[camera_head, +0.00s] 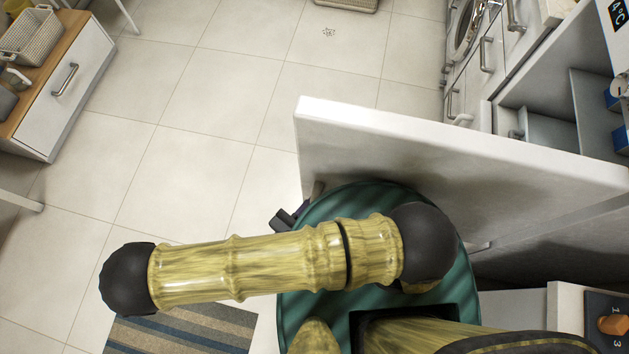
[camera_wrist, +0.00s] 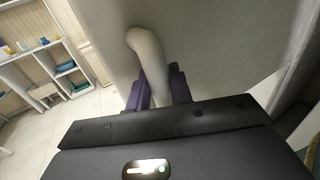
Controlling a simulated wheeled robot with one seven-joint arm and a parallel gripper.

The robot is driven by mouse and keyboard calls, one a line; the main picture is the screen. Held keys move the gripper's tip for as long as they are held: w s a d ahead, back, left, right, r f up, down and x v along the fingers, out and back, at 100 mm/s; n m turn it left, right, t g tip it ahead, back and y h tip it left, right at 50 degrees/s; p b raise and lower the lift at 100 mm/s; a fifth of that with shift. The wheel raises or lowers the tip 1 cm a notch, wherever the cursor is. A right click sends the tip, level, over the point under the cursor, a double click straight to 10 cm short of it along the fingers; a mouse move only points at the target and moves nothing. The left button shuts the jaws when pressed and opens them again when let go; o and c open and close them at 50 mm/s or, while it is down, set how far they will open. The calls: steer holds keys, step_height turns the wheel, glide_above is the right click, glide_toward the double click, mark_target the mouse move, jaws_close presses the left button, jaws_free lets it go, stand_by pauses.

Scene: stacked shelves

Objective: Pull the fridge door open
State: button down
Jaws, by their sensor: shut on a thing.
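The fridge door (camera_head: 450,160) is a white panel standing swung open, seen from above in the head view. The open fridge interior (camera_head: 545,115) shows behind it at the right, with a display at the upper right corner. In the wrist view the door face (camera_wrist: 215,50) fills the middle and right. Its pale curved handle (camera_wrist: 148,55) runs down between the two dark purple fingers of my gripper (camera_wrist: 159,90), which is shut on it. In the head view, my gripper (camera_head: 290,217) shows small and dark by the door's left edge, partly hidden by my arm.
A white drawer cabinet (camera_head: 75,85) with a basket stands at the upper left. White cabinets with handles (camera_head: 487,52) line the upper right. A striped rug (camera_head: 185,328) lies at the bottom. The tiled floor (camera_head: 225,100) left of the door is clear.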

steer(key=c, duration=1.3)
jaws_free()
steer(key=shift+s+a, duration=0.1)
steer(key=b+v, duration=0.3)
steer(key=v, duration=1.4)
